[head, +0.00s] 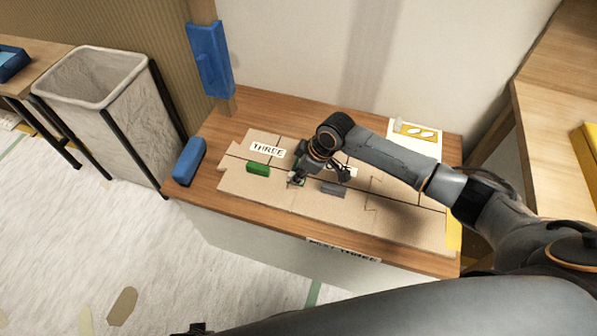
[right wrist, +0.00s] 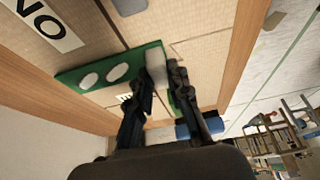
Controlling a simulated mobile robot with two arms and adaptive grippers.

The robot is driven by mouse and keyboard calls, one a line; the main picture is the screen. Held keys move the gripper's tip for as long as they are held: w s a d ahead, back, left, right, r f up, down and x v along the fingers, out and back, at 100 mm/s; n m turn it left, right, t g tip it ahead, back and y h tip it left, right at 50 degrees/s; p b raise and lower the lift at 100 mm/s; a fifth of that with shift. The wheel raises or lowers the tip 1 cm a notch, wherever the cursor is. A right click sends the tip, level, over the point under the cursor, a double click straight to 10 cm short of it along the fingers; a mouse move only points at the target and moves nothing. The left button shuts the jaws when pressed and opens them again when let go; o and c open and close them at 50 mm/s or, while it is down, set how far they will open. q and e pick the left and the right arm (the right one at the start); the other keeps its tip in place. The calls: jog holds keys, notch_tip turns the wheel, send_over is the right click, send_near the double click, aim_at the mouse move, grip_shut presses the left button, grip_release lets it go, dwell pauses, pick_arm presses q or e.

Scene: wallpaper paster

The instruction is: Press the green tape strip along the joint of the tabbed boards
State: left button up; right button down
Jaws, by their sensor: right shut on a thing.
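The tabbed tan boards (head: 330,205) lie flat on the brown table, with dark joint lines between them. My right gripper (head: 296,179) is low over the middle of the boards. In the right wrist view my gripper (right wrist: 163,85) is shut at a pale block (right wrist: 157,66) at the end of a green strip (right wrist: 118,66) with white ovals. The strip reaches left of the fingers. The fingers partly hide it, and I cannot tell whether it touches the boards. My left gripper does not show.
A yellow plate (head: 422,133) lies at the back right. A bin (head: 110,110) stands left of the table.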

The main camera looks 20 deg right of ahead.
jog(key=c, duration=1.2)
grip_release()
jog(key=shift+f, duration=0.1)
jog(key=shift+d+r, duration=0.1)
jog(key=shift+r, duration=0.15)
jog(key=v, duration=1.1)
jog(key=shift+s+r, duration=0.15)
jog(key=shift+r, duration=0.15)
